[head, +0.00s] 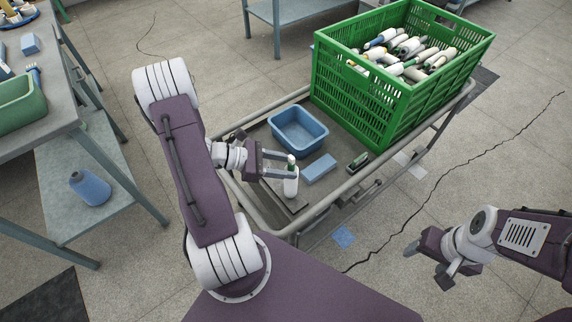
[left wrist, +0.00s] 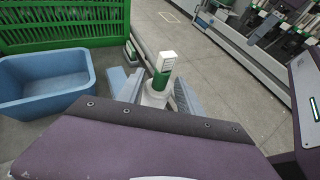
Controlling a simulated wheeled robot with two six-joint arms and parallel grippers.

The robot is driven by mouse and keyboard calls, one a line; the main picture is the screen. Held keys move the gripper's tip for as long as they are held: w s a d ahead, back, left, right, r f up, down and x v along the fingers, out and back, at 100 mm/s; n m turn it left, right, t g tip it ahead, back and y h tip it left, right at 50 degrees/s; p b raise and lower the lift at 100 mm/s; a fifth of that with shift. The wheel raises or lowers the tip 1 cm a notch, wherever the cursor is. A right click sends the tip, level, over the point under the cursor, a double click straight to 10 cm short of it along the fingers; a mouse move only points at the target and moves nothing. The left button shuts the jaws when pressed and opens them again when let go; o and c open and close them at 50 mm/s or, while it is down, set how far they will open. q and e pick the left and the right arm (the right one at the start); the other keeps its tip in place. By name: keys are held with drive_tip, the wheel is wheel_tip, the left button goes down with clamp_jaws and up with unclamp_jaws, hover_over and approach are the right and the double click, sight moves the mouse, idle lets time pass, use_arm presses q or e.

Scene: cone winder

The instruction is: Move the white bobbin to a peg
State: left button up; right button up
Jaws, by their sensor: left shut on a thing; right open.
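The white bobbin (head: 291,182) stands roughly upright between the fingers of my left gripper (head: 289,170), over the near end of the cart. My left gripper is shut on it. In the left wrist view the bobbin's green band and white top (left wrist: 163,70) rise between the two grey fingers (left wrist: 158,95); its lower part is hidden. I cannot tell if its base touches the cart tray. My right gripper (head: 436,266) is open and empty at the lower right, over the floor. No peg can be made out clearly in the head view.
The cart (head: 260,141) carries a blue bin (head: 299,129), a blue block (head: 319,168) and a green crate (head: 372,110) full of bobbins. A side table (head: 62,112) stands at the left. Machinery (left wrist: 255,45) stands at the upper right of the wrist view. Floor is open at right.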

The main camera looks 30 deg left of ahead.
use_arm(q)
drive_tip(key=shift+f, duration=0.15)
drive_tip(key=o, duration=1.3)
drive_tip(key=shift+c, duration=0.2)
drive_tip(key=p+v, duration=0.2)
drive_tip(key=v, duration=0.7)
